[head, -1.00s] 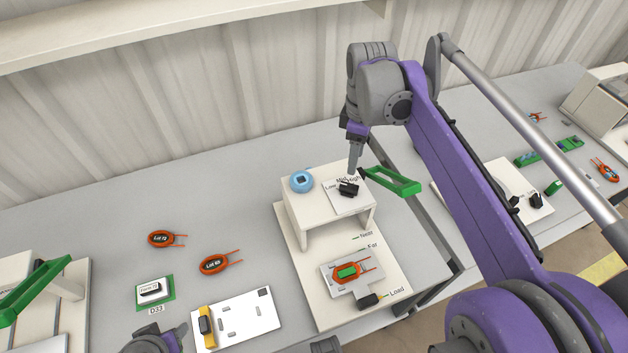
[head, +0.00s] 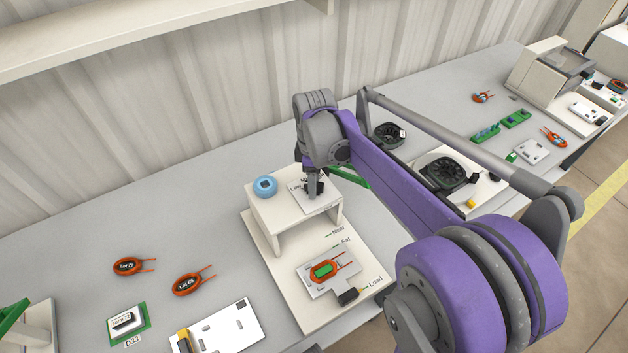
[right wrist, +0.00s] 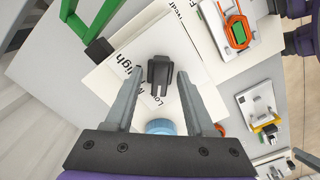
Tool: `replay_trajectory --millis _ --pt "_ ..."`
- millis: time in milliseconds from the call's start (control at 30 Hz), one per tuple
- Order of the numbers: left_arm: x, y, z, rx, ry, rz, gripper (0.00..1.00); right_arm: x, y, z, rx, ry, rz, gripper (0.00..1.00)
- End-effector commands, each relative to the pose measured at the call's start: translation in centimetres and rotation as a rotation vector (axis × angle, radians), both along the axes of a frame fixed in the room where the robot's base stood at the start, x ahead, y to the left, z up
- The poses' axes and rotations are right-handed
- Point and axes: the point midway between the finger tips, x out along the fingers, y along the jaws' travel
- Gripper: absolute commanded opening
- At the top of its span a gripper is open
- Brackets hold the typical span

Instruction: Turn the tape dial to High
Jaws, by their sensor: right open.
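The tape dial is a black knob (right wrist: 160,72) on a white plate with Low, Mid and High labels. The plate lies on top of a raised white stand (head: 262,212). My right gripper (head: 313,190) points down at the dial and partly hides it and its labels in the head view. In the right wrist view its two open fingers (right wrist: 160,78) lie on either side of the knob, with gaps showing. "High" reads to the left of the knob there; I cannot tell which label the dial points to.
A blue round thing (head: 265,187) sits on the stand beside the plate. A green bar (head: 352,178) stands close behind the right gripper. An orange coil (head: 325,269) lies on the fixture in front. Two more orange coils lie on the table at left.

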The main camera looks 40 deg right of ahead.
Motion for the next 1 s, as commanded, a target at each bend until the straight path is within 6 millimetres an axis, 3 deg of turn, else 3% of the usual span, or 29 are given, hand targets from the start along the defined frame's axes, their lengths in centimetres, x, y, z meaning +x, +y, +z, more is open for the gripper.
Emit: replay_trajectory --millis 167,467,1000 --pt "0.00 0.00 0.01 0.000 0.000 0.000 0.50 0.01 0.01 0.03 0.000 0.000 0.000 0.53" --pt "0.00 0.00 0.01 0.000 0.000 0.000 0.50 0.01 0.01 0.05 0.000 0.000 0.000 0.00" --pt "0.02 0.00 0.12 0.000 0.000 0.000 0.50 0.01 0.00 0.08 0.000 0.000 -0.068 0.00"
